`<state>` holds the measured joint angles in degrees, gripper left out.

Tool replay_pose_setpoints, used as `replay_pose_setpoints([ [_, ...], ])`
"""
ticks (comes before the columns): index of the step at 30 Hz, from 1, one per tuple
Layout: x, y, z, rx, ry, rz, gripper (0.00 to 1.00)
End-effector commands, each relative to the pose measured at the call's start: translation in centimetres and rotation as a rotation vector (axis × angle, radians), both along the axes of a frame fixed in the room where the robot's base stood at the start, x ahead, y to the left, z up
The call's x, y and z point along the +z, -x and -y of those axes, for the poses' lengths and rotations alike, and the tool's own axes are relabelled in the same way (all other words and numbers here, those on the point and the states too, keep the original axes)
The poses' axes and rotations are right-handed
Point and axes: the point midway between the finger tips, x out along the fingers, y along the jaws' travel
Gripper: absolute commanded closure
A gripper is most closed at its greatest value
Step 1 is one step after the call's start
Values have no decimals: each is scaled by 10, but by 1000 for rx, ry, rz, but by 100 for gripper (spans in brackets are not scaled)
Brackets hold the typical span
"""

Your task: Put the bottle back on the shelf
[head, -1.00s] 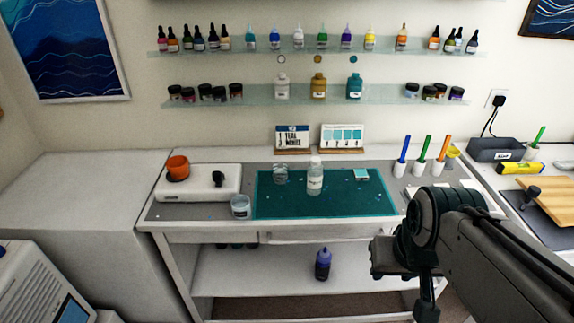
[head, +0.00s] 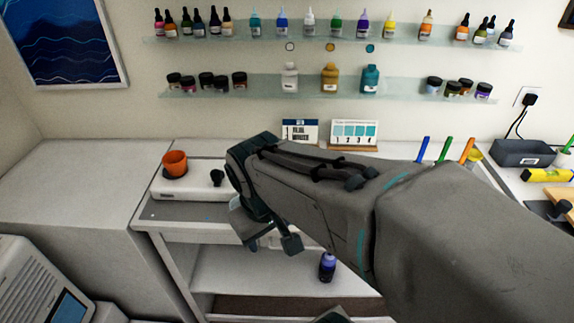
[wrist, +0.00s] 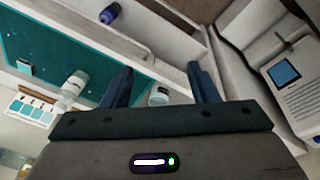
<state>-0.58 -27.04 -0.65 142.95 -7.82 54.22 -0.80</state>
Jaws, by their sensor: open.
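A clear bottle (wrist: 74,84) with a pale label stands on the teal mat (wrist: 28,42) of the workbench, to the left of my gripper in the wrist view. In the head view my arm hides it. My gripper (wrist: 160,78) is open and empty. A clear cup (wrist: 158,96) shows between its fingers in the wrist view, apart from them as far as I can tell. In the head view my gripper (head: 268,236) is over the bench's front left part. Two glass shelves hang on the wall, an upper one (head: 230,40) and a lower one (head: 265,93), both holding bottles or jars.
A purple bottle (head: 327,267) stands on the under-bench shelf (head: 220,275). An orange cup (head: 175,163) sits on a white device (head: 185,188) at the left. Two cards (head: 354,134) stand at the bench's back. The left cabinet top (head: 70,190) is clear.

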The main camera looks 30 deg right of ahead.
Motion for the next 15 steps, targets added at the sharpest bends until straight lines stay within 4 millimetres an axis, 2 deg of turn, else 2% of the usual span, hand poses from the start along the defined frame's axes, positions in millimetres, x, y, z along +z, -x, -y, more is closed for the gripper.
replay_pose_setpoints([
  [3, -21, -1, 28, 102, 157, -175, 46],
  [8, -39, -8, 70, 278, 403, -422, 46],
  [11, -44, -18, 96, 392, 557, -570, 46],
  [15, -49, -42, 127, 559, 775, -763, 46],
])
